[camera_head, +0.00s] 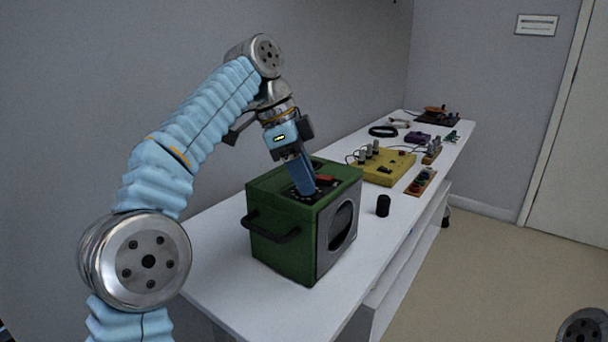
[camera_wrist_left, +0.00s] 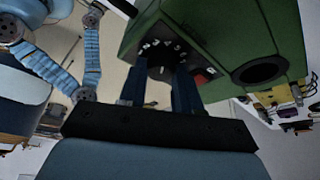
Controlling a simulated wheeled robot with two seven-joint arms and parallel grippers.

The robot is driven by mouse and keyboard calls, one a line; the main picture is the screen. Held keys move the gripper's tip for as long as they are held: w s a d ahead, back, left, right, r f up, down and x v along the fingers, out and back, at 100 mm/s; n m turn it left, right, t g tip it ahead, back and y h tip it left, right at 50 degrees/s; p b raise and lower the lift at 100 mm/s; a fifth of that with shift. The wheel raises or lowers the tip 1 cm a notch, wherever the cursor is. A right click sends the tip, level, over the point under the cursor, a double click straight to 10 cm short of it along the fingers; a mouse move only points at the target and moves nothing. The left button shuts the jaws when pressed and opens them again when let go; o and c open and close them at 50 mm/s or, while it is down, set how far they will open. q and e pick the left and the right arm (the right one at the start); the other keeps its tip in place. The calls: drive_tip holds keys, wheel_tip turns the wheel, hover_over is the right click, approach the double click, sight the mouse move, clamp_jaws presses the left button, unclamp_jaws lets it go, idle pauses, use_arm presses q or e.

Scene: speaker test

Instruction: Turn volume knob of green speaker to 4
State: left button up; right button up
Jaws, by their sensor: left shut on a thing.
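The green speaker (camera_head: 277,213) stands on the white table, with a dark handle on its near side and a grey front with a round dark opening. My left gripper (camera_head: 304,190) reaches down from above onto the dark panel on its top. In the left wrist view, my left gripper (camera_wrist_left: 160,88) has its two blue fingers on either side of the dark volume knob (camera_wrist_left: 161,70) and is shut on it. White dial marks show around the knob, but I cannot read which one it points to. My right gripper is not in view.
The white table (camera_head: 232,290) runs back to the right. A small black cylinder (camera_head: 383,205) stands beside the speaker. Behind are a yellow box (camera_head: 384,170) with knobs, a purple box (camera_head: 417,137) and a black cable ring (camera_head: 383,131). A wall is on the left.

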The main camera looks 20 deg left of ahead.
use_arm(q)
drive_tip(key=shift+m, duration=0.4)
drive_tip(key=o, duration=1.1)
drive_tip(key=shift+c, duration=0.2)
drive_tip(key=shift+r, duration=0.1)
